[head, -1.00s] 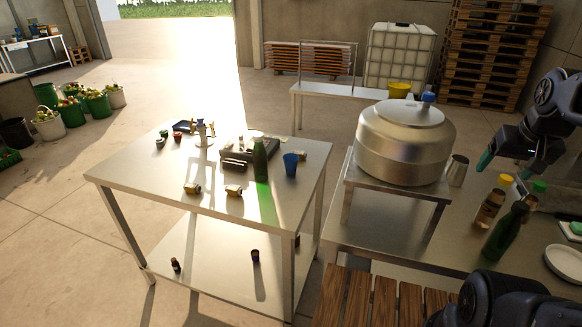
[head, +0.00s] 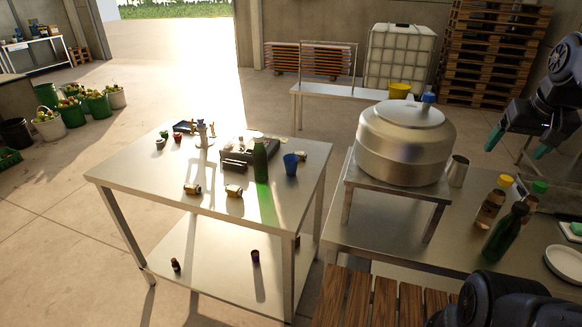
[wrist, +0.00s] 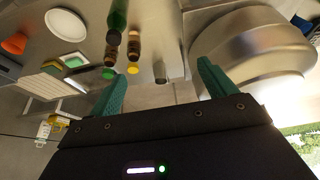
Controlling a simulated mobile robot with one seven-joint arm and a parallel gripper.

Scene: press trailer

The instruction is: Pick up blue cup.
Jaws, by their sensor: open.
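A blue cup (head: 291,164) stands upright near the right side of the steel table (head: 135,180) in the head view, just right of a green bottle (head: 260,160). My gripper (head: 517,145) is at the far right of the head view, above the right-hand counter and well away from the cup. Its two green fingers are spread apart with nothing between them. The wrist view also shows my gripper (wrist: 160,88) open and empty. The blue cup does not show in the wrist view.
A large steel vessel (head: 405,145) with a small blue piece on its lid stands between my gripper and the cup. A metal cup (head: 457,171), bottles (head: 507,230) and a white plate (head: 566,261) are on the right counter (head: 395,240).

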